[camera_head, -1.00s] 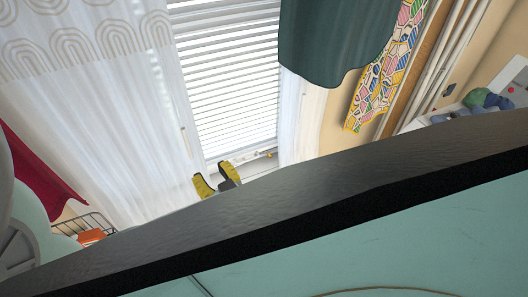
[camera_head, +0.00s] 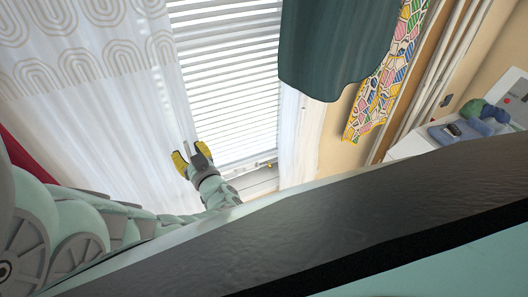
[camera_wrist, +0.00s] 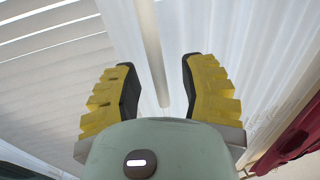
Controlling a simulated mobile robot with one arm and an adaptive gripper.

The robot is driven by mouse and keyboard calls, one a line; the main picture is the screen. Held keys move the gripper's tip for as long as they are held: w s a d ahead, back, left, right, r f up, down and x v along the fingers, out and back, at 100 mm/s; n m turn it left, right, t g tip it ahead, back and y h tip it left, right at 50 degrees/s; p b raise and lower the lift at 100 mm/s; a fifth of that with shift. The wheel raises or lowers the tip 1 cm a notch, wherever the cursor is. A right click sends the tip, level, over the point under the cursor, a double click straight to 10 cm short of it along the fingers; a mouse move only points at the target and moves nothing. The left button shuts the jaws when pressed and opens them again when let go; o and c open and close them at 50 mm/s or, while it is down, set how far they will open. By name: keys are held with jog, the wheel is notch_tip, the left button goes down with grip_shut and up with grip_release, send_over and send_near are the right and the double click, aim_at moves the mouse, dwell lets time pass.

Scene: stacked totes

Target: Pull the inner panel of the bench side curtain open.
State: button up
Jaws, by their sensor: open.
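A white sheer curtain panel (camera_head: 105,110) with beige arch patterns hangs at the left in the head view. Its inner edge borders the window blinds (camera_head: 225,75). A thin pale rod (camera_wrist: 150,45) hangs along that edge, and in the wrist view it runs between my fingers. My gripper (camera_head: 191,155) has yellow fingers and is at the lower part of the curtain's inner edge. In the wrist view my gripper (camera_wrist: 158,78) is open, with a finger on each side of the rod and visible gaps. A second, narrow white curtain (camera_head: 300,135) hangs right of the blinds.
A dark green cloth (camera_head: 335,50) and a colourful patterned cloth (camera_head: 385,75) hang at the right. A red cloth (camera_wrist: 295,140) is at the lower right of the wrist view. A white surface with blue and green items (camera_head: 470,130) is at far right. A dark edge crosses the foreground.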

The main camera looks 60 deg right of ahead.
jog(key=shift+w+d, duration=0.2)
jog(key=shift+w, duration=0.05)
jog(key=shift+c, duration=0.2)
grip_shut()
dwell(0.4)
